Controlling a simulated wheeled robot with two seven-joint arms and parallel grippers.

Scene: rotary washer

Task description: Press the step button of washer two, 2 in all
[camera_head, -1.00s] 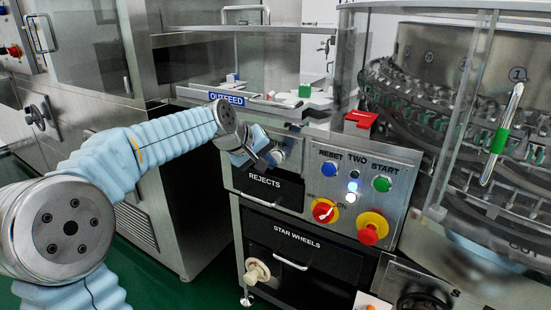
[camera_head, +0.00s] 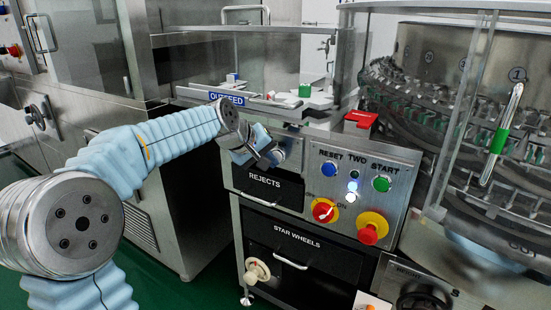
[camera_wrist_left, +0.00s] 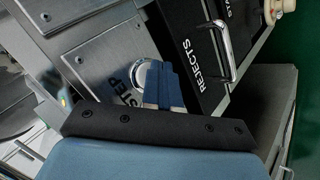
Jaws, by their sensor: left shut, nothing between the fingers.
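The step button panel (camera_wrist_left: 101,63) shows in the left wrist view with the letters STEP partly covered. The round step button (camera_wrist_left: 139,72) has a pale ring and is partly hidden behind my fingers. My left gripper (camera_wrist_left: 163,66) is shut and empty, its blue fingertips over the button; I cannot tell whether they touch it. In the head view my left gripper (camera_head: 275,157) is at the left side of the washer two control panel (camera_head: 393,206), just above the REJECTS drawer (camera_head: 275,188). My right gripper is not in view.
The panel also carries a blue reset button (camera_head: 329,169), a green start button (camera_head: 381,184), a red rotary switch (camera_head: 325,211) and a red emergency stop (camera_head: 369,232). The OUTFEED tray (camera_head: 190,92) is above the gripper. The glazed washer carousel (camera_head: 430,110) stands at the right.

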